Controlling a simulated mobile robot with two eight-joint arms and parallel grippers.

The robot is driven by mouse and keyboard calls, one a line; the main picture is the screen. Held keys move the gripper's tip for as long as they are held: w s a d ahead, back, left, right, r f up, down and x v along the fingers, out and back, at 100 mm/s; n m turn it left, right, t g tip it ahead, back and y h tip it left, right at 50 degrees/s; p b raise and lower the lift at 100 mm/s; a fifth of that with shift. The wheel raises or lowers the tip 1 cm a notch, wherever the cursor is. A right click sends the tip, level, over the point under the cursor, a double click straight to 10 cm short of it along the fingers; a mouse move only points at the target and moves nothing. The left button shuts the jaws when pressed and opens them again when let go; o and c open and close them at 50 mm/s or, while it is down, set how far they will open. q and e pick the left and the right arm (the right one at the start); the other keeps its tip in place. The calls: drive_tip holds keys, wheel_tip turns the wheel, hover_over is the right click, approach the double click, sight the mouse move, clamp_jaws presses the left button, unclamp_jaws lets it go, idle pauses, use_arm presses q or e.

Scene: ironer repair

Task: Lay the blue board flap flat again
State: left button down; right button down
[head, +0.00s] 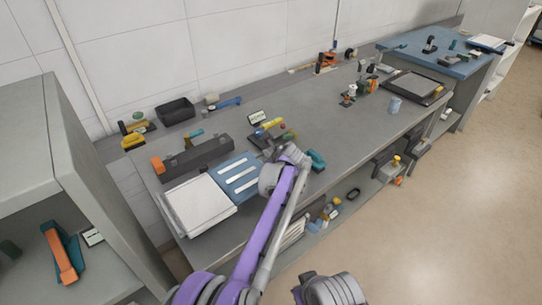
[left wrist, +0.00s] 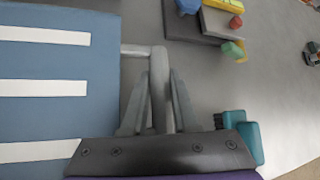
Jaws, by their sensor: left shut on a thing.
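The blue board flap (head: 238,180) with white strips is on the grey bench, between a white panel and my left arm. It looks flat or nearly flat; I cannot tell whether it is fully down. It also fills the left side of the left wrist view (left wrist: 40,92). A grey L-shaped handle (left wrist: 159,80) reaches from its right edge. My left gripper (head: 271,154) is at that edge, its fingers shut on the handle's long bar in the left wrist view (left wrist: 162,85).
The white panel (head: 197,207) lies left of the flap, with a dark long case (head: 197,158) behind. A dark tray with coloured parts (head: 272,131) is just beyond my gripper. A teal object (head: 317,160) sits close to its right. The bench middle (head: 320,105) is mostly clear.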

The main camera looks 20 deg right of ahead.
use_arm(q)
drive_tip(key=shift+f, duration=0.2)
drive_tip(key=c, duration=1)
unclamp_jaws()
drive_tip(key=shift+o, duration=0.2)
drive_tip(key=shift+s+r, duration=0.1)
drive_tip(key=shift+r, duration=0.05)
drive_tip(key=v, duration=1)
drive_tip(key=shift+s+r, duration=0.15)
drive_tip(key=shift+s, duration=0.1)
